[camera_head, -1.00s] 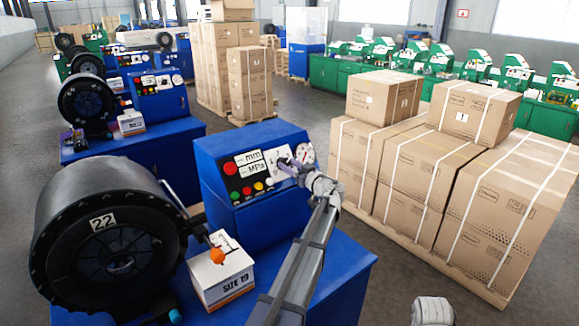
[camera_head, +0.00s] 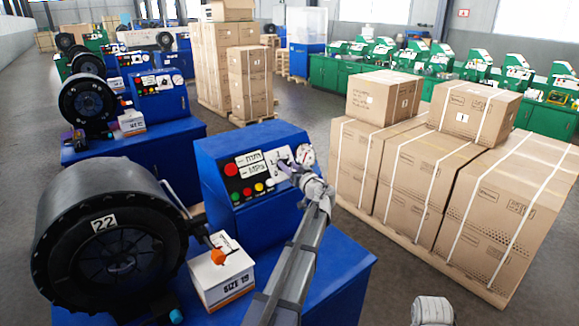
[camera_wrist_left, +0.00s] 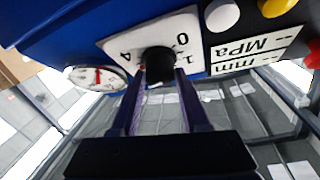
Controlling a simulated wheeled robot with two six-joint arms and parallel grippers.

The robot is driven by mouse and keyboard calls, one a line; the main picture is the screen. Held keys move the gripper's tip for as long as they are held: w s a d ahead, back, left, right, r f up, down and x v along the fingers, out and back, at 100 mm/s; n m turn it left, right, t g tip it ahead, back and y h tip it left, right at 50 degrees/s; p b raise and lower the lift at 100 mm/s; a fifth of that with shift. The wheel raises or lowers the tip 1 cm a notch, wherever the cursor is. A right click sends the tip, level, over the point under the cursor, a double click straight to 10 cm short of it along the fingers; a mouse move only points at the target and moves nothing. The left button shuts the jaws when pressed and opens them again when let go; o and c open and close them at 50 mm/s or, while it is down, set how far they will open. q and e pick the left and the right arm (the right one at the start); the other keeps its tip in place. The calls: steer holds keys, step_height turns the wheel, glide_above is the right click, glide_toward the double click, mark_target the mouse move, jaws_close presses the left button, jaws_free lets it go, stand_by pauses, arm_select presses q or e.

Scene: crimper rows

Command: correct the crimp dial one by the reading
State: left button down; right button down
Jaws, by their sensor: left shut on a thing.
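The crimp dial is a black knob (camera_wrist_left: 158,60) on a white plate (camera_wrist_left: 120,45) with the figures 0, 1 and 4 legible in the left wrist view. My left gripper (camera_wrist_left: 160,75) is shut on this knob, one purple finger on each side. In the head view the left gripper (camera_head: 284,166) reaches the white dial plate (camera_head: 277,155) on the blue control box (camera_head: 215,165) and hides most of the knob. The labels beside it read "-- mm" and "-- MPa" (camera_head: 249,164).
A round gauge (camera_head: 307,155) sits right of the dial; red, green and yellow buttons (camera_head: 246,193) sit left and below. The black crimper head (camera_head: 105,240) marked 22 and a "SIZE 19" box (camera_head: 222,276) stand at front left. Strapped cartons (camera_head: 490,190) stand right.

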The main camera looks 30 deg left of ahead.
arm_select(q)
steer(key=m+h, duration=0.1)
steer(key=m, duration=0.1)
steer(key=m+t+h+p, duration=0.1)
steer(key=m, duration=0.1)
steer(key=m+t+p, duration=0.1)
steer(key=m, duration=0.1)
steer(key=shift+s+a+r+h, duration=0.2)
steer(key=shift+s+r+h, duration=0.1)
steer(key=shift+h, duration=0.1)
steer(key=shift+a+m+t+h+p, duration=0.1)
steer(key=shift+m+t+h+p, duration=0.1)
steer(key=shift+m+h+p, duration=0.75)
steer(key=shift+m+t+h+p, duration=0.2)
steer(key=shift+m+h+p, duration=0.25)
steer(key=shift+m, duration=1.2)
steer(key=shift+c, duration=1.9)
jaws_free()
steer(key=p+v, duration=0.2)
steer(key=v, duration=0.5)
steer(key=shift+s+d, duration=0.25)
steer(key=shift+s, duration=0.05)
